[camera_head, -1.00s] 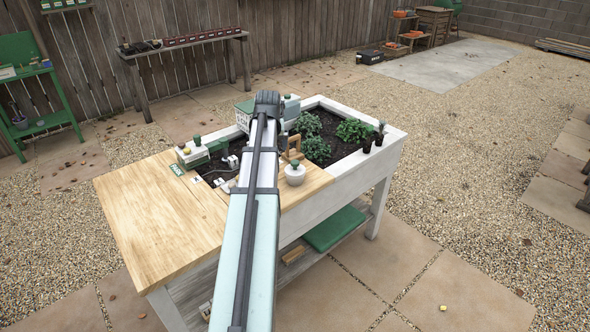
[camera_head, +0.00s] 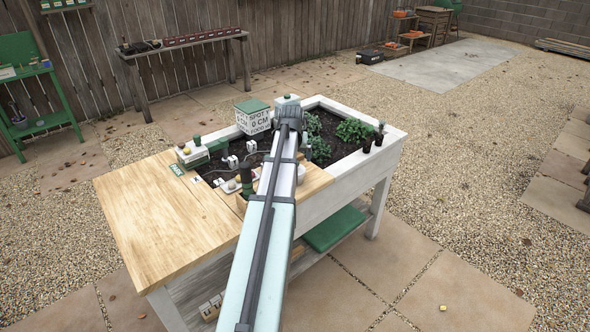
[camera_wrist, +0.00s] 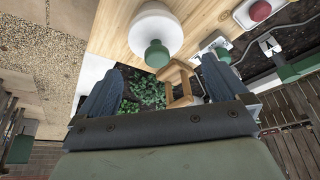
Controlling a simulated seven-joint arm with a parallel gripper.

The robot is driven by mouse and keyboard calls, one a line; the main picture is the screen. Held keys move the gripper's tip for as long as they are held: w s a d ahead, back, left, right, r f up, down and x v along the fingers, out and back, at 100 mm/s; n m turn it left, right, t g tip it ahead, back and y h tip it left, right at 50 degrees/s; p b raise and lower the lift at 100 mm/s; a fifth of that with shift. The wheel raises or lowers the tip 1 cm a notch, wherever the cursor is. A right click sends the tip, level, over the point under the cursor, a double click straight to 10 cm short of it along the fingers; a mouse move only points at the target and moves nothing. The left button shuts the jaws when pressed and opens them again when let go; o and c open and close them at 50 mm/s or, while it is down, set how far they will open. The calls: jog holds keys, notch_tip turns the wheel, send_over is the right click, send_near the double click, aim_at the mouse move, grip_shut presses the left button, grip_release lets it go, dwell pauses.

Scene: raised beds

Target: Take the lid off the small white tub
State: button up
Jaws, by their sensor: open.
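The small white tub (camera_wrist: 140,22) stands on the wooden board, in the upper middle of the wrist view. Its lid has a green knob (camera_wrist: 157,54). My gripper (camera_wrist: 165,66) is open and empty, its two dark fingers spread wide. In the wrist view the knob appears near the gap between the fingertips, but its distance from them is hard to tell. In the head view my arm hides most or all of the tub, and the fingers cannot be made out.
A small wooden frame (camera_wrist: 178,78) stands close to the tub and shows between the fingers. A white dish with a red ball (camera_wrist: 260,11) lies to its right. Leafy plants (camera_head: 354,130) grow in the soil bed. The wooden top (camera_head: 160,215) at left is clear.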

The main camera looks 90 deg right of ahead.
jog(key=shift+s+x, duration=0.2)
jog(key=shift+x, duration=2.7)
jog(key=shift+a, duration=0.1)
jog(key=shift+c, duration=0.5)
jog(key=c, duration=0.7)
